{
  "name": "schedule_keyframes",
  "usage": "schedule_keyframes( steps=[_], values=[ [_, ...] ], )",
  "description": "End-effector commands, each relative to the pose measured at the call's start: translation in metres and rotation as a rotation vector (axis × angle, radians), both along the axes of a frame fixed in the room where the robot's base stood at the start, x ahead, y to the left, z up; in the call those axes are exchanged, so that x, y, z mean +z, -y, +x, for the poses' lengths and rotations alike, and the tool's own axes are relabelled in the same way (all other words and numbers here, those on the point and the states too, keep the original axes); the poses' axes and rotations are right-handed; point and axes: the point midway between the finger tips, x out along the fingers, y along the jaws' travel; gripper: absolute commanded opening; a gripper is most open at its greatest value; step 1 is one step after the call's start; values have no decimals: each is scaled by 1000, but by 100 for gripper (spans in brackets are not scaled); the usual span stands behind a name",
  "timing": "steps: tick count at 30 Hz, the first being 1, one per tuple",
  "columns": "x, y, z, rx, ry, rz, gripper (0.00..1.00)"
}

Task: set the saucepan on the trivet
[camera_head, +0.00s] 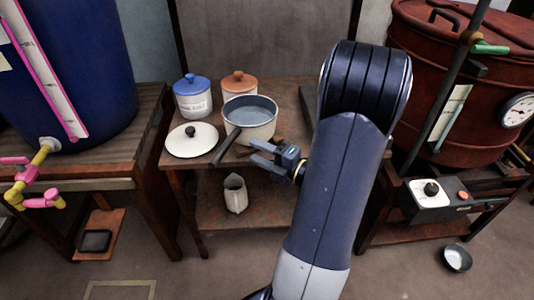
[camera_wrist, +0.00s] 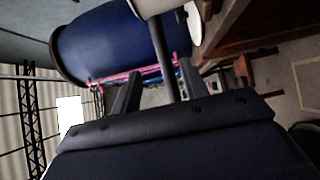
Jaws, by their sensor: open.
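The saucepan (camera_head: 262,131), cream outside and grey inside, stands upright on the wooden table. Its dark handle (camera_head: 226,148) points toward the front left. My gripper (camera_head: 254,152) is open just right of the handle, in front of the pan. In the wrist view the dark handle (camera_wrist: 166,62) runs between the two open fingers, with the pan's pale side at the top edge. I cannot tell whether the fingers touch it. Brown bars show at the pan's lower right and may be the trivet; my gripper and the pan partly hide that spot.
A cream lid (camera_head: 192,148) with a black knob lies left of the pan. A blue-lidded jar (camera_head: 193,104) and an orange-lidded jar (camera_head: 239,83) stand behind. A pale jug (camera_head: 235,194) is on the lower shelf. A blue vat (camera_head: 95,60) and a red vat (camera_head: 440,80) flank the table.

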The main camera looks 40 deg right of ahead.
Motion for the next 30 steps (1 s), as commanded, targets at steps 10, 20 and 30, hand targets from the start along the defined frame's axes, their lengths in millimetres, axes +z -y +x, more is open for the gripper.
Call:
schedule_keyframes(
  steps=[10, 20, 30],
  values=[
    [0, 7, -21, -1, 0, -1, 42],
    [0, 7, -21, 0, 0, -1, 42],
    [0, 7, -21, 0, 0, -1, 42]
  ],
)
